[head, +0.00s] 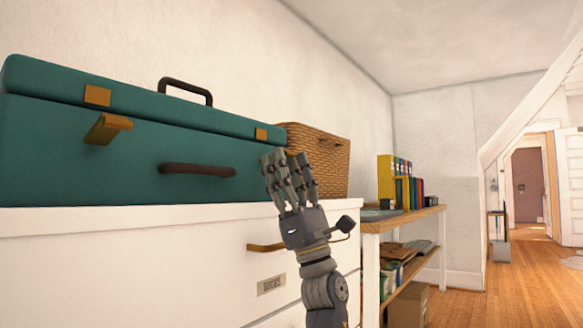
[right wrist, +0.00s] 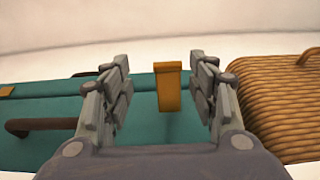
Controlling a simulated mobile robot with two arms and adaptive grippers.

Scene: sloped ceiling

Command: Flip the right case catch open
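A teal case (head: 60,160) lies on top of a white chest of drawers. Its left catch (head: 108,128) has its brass lever sticking out from the front, below a brass plate on the lid. The right catch's brass plate (head: 262,134) shows near the case's right end; the part below is hidden behind my right gripper (head: 287,178). In the right wrist view the brass right catch (right wrist: 170,90) stands between the two spread fingers, apart from both. I cannot tell its lever's exact angle. My right gripper is open and empty. My left gripper is out of view.
A wicker basket (head: 325,160) stands just right of the case. The case has a dark front handle (head: 197,170) and another on top (head: 187,88). A drawer handle (head: 265,248) juts out below. A wooden-topped shelf (head: 400,217) with binders stands right.

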